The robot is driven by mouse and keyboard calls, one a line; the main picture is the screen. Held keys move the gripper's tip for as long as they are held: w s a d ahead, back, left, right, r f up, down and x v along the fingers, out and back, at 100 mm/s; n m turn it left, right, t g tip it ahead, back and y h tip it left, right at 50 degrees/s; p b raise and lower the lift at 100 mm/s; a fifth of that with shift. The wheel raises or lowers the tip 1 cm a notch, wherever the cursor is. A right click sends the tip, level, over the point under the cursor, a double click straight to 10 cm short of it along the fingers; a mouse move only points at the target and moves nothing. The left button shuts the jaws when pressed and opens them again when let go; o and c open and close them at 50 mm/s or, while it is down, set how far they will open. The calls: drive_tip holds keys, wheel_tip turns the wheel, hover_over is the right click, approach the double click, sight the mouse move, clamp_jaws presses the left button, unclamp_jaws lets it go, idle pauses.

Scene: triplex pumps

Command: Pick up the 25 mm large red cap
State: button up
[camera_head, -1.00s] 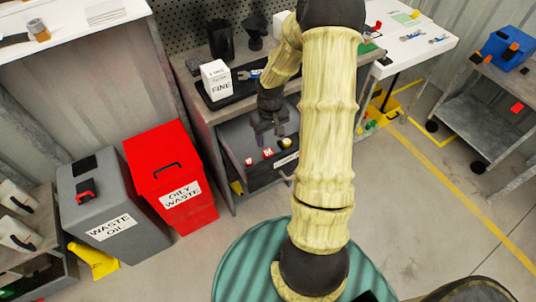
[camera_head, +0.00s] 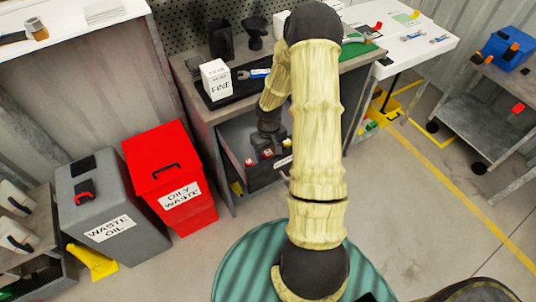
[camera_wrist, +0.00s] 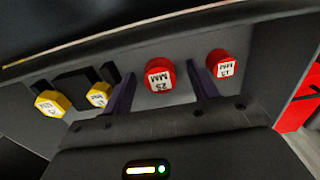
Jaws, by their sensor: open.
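The large red cap marked 25 MM (camera_wrist: 159,76) sits in the open drawer (camera_head: 262,178) and shows near the middle of the wrist view. My gripper (camera_wrist: 163,86) is open, with one dark finger on each side of this cap. The fingers look apart from the cap, with small gaps on both sides. In the head view my gripper (camera_head: 268,142) is down over the drawer, and my arm hides part of it. A smaller red cap (camera_wrist: 221,63) lies just right of the right finger in the wrist view.
Two yellow caps (camera_wrist: 48,104) (camera_wrist: 98,94) lie left of the fingers in the wrist view. The drawer wall runs close behind the caps. Above the drawer, the bench top holds a white box marked FINE (camera_head: 215,80) on a black tray. A red oily waste bin (camera_head: 165,170) stands left of the drawer.

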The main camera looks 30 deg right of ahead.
sight(269, 153)
drive_tip(key=shift+f, duration=0.25)
idle(0.3)
drive_tip(key=shift+w, duration=0.1)
drive_tip(key=c, duration=1)
drive_tip(key=shift+d+r, duration=0.15)
drive_tip(key=shift+r, duration=0.1)
drive_tip(key=shift+c, duration=0.2)
wheel_tip(269, 153, up, 10)
drive_tip(key=p, duration=0.1)
drive_tip(key=shift+f, duration=0.15)
